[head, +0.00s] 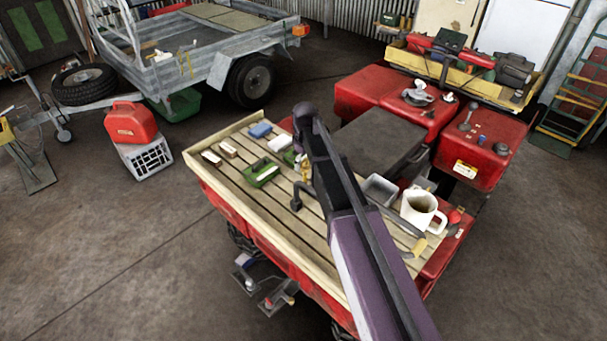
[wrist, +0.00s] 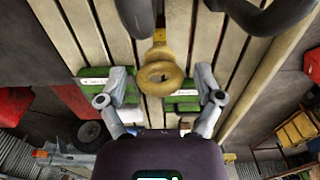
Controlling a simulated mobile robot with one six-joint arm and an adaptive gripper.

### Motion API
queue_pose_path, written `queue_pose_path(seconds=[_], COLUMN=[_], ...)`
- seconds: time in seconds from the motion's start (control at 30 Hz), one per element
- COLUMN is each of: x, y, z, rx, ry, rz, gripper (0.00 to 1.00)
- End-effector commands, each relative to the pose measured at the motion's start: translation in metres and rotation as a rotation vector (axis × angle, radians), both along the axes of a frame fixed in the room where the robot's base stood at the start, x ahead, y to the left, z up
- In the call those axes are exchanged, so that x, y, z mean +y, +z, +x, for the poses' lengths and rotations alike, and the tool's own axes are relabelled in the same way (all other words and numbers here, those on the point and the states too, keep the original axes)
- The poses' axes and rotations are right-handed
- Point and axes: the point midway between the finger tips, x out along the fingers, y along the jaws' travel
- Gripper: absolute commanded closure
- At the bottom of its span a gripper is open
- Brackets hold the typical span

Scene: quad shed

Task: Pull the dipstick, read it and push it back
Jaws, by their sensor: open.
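The dipstick's yellow ring handle (wrist: 160,76) shows from above in the wrist view, over the slatted wooden deck. A small yellow part that looks like the same handle (head: 305,169) shows beside my arm in the head view. My gripper (wrist: 163,88) is open in the wrist view, with one grey finger on each side of the ring. Both fingers stand apart from it, with gaps on both sides. The dipstick's shaft is hidden beneath the ring. In the head view my arm covers much of the area around it.
Green-and-white items (head: 262,174) lie close by on the slatted deck (head: 240,208), with a blue block (head: 260,130) beyond. A dark curved bar (wrist: 262,16) is near the ring. A white mug (head: 418,210) and a grey tray (head: 380,189) stand right of my arm.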

Motion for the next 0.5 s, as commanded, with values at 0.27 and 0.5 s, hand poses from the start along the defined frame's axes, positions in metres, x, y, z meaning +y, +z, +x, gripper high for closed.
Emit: queue_pose_path(seconds=[0.27, 0.5], x=[0.000, -0.001], y=[-0.020, -0.021], z=[0.000, 0.000], rx=[0.000, 0.000], ry=[0.000, -0.001], rz=[0.000, 0.000], gripper=[0.15, 0.15])
